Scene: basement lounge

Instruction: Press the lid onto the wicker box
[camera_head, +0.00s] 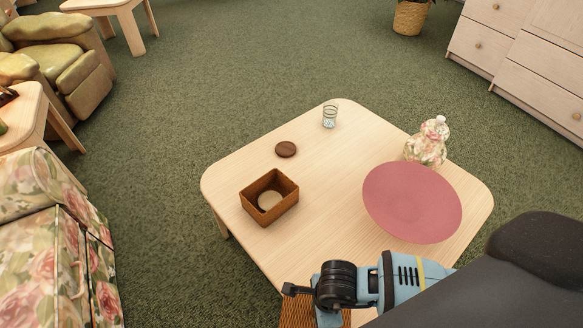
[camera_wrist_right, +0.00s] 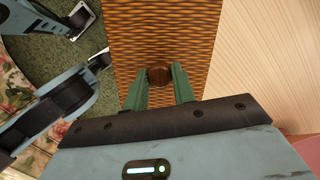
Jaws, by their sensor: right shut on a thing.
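The wicker box (camera_head: 289,201) stands open on the low table, left of its middle, with a pale round thing (camera_head: 271,200) inside. The woven lid (camera_wrist_right: 190,40) fills the middle of the right wrist view. My right gripper (camera_wrist_right: 160,76) is shut on the lid's dark round knob (camera_wrist_right: 159,74), a green finger on each side. In the head view, a strip of the lid (camera_head: 296,313) shows at the bottom edge, in front of the table and apart from the box. I cannot make out my left gripper.
A floral armchair (camera_head: 50,240) stands at the left. The table between box and plate is clear.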

